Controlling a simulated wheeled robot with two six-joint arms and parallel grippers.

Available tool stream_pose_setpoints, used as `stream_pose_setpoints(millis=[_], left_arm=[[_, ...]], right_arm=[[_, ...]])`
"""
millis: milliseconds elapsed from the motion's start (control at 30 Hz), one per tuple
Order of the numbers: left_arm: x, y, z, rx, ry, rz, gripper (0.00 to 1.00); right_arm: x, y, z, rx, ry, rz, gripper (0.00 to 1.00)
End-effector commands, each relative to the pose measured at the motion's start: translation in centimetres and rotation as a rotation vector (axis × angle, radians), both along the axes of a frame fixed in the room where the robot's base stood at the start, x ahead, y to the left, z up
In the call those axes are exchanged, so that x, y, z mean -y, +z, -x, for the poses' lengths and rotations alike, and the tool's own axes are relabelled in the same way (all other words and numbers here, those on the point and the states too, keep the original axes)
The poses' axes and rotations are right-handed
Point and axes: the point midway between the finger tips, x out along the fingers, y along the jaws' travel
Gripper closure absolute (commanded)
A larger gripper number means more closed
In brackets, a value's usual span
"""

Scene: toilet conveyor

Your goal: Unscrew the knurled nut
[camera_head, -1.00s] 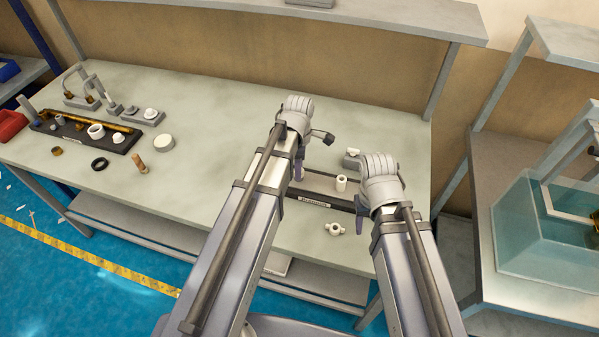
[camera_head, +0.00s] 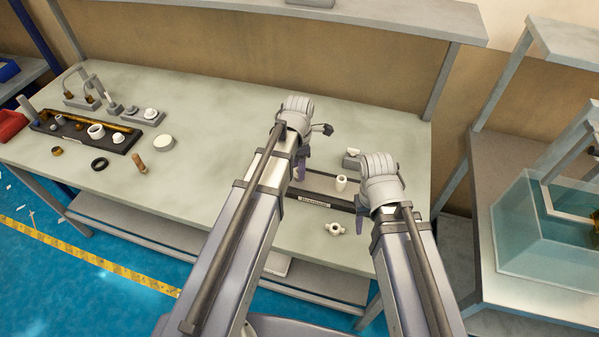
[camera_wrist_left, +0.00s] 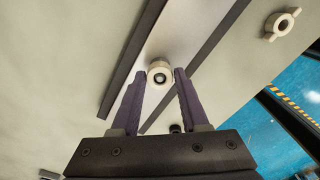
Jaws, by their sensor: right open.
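A pale round nut-like part (camera_wrist_left: 159,73) with a dark centre stands on the long tray between two dark strips. My left gripper (camera_head: 302,172) is over the tray's left part. Its purple fingers, seen in the left wrist view (camera_wrist_left: 160,76), close in on both sides of the part. My right gripper (camera_head: 361,208) is open by the tray's right end, its fingers partly hidden by its own wrist.
A pale winged nut (camera_head: 334,228) lies in front of the tray, also in the left wrist view (camera_wrist_left: 283,23). A dark parts tray (camera_head: 75,130) and loose parts are at the far left. The table's middle is clear.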

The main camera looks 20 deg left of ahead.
Motion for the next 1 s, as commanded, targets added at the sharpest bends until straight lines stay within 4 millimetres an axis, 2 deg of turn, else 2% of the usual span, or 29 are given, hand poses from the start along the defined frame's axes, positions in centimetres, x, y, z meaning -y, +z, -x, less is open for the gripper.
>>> stream_pose_setpoints(millis=[367,733,1000], left_arm=[[0.0,0.4,0.0,0.0,-0.002,0.0,0.52],[0.0,3.0,0.0,0.001,-0.002,-0.001,0.52],[0.0,3.0,0.0,0.001,-0.002,-0.001,0.52]], right_arm=[[0.0,0.4,0.0,0.0,0.0,0.0,0.5],[0.0,3.0,0.0,0.0,0.0,0.0,0.5],[0.0,3.0,0.0,0.0,0.0,0.0,0.5]])
